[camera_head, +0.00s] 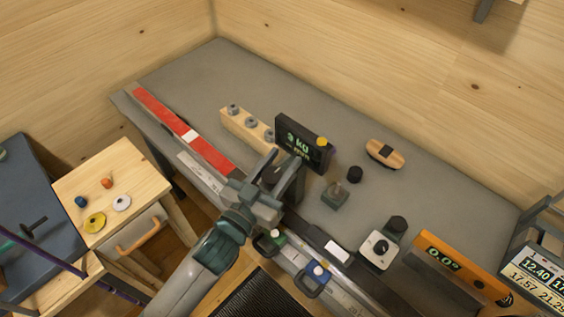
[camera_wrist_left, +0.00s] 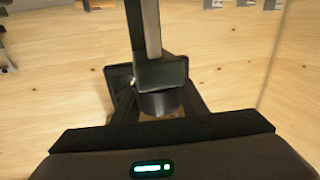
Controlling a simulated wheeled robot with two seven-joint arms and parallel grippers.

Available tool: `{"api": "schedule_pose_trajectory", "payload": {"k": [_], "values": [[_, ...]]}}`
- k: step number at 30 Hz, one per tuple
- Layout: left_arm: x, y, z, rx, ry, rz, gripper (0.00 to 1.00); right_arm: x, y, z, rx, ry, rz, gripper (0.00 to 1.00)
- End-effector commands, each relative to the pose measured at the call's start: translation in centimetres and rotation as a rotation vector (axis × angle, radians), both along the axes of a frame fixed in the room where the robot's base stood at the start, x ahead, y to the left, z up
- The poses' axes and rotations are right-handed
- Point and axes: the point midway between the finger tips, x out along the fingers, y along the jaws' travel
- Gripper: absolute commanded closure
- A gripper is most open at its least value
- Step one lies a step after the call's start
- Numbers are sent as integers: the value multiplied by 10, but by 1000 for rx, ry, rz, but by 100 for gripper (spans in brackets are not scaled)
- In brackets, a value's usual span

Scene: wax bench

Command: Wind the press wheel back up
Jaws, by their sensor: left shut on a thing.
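My left gripper (camera_head: 268,182) reaches in from the lower left to the small press (camera_head: 290,185) near the front edge of the bench. In the left wrist view its two dark fingers (camera_wrist_left: 160,100) are shut on a dark round knob (camera_wrist_left: 160,104). The knob sits under a dark block at the end of a grey bar (camera_wrist_left: 150,28), which seems to be the wheel's crank. The wheel itself is mostly hidden behind my gripper in the head view. A black display (camera_head: 303,146) reading about 3 KG stands just behind the press. My right gripper is not in view.
On the grey bench (camera_head: 340,120) are a wooden block with metal weights (camera_head: 248,127), a red strip (camera_head: 180,130), a wooden brush (camera_head: 385,153) and an orange level (camera_head: 462,268). A wooden drawer unit (camera_head: 110,185) stands left.

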Motion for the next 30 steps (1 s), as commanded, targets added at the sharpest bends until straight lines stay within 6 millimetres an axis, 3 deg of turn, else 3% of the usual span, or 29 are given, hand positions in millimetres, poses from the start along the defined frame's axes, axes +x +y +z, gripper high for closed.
{"api": "schedule_pose_trajectory", "payload": {"k": [8,9,11,23,30], "values": [[0,0,2,-3,-4,1,84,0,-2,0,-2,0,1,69],[0,0,2,-3,-4,1,56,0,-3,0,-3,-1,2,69],[0,0,2,-2,-3,1,43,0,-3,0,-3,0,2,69],[-2,1,0,0,-1,1,43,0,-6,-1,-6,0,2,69],[-18,12,-2,-1,1,1,43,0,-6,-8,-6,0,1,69]]}}
